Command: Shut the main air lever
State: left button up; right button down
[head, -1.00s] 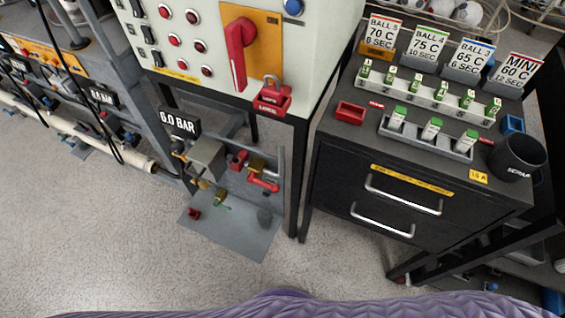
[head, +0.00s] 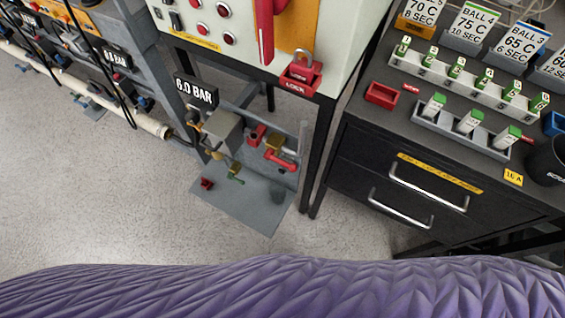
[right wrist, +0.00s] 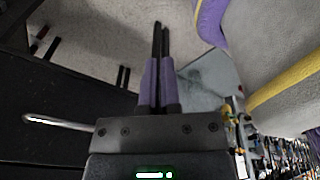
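The red lever (head: 281,160) sits on a brass valve (head: 275,141) in the air station under the white control panel, below the "6.0 BAR" sign (head: 195,92). It lies nearly level, tilting slightly down to the right. A small red part (head: 257,134), a grey box (head: 222,130) and a green-handled valve (head: 235,173) are beside it. My right gripper (right wrist: 161,28) shows only in the right wrist view, its two fingers close together with nothing seen between them. The grey base plate (right wrist: 210,75) appears beyond it to the right. My left gripper is in neither view.
The panel (head: 340,30) with a red lockout box (head: 301,78) overhangs the station. A black table leg (head: 318,150) stands right of it, then a dark drawer cabinet (head: 370,155). A pale pipe (head: 140,120) runs at left. The floor in front is clear.

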aim_at(280, 161)
jog(key=w+a+r+n+t+y+b, duration=0.15)
jog(key=w+r, duration=0.25)
jog(key=w, duration=0.7)
jog(key=w+a+r+n+t+y+b, duration=0.1)
jog(key=w+r+n+t+b, duration=0.15)
jog(key=w, duration=0.75)
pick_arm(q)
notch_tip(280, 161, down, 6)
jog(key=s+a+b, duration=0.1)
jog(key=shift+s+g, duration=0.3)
pick_arm(e)
jog(key=w+a+r+n+y, duration=0.2)
jog(key=a+r+n, duration=0.1)
jog(key=r, duration=0.4)
jog(key=w+a+r+n+y, duration=0.2)
jog(key=w+a+r+n, duration=0.1)
jog(key=a+r, duration=0.3)
jog(key=shift+w+r, duration=0.35)
jog(key=shift+r, duration=0.45)
jog(key=shift+y, duration=0.25)
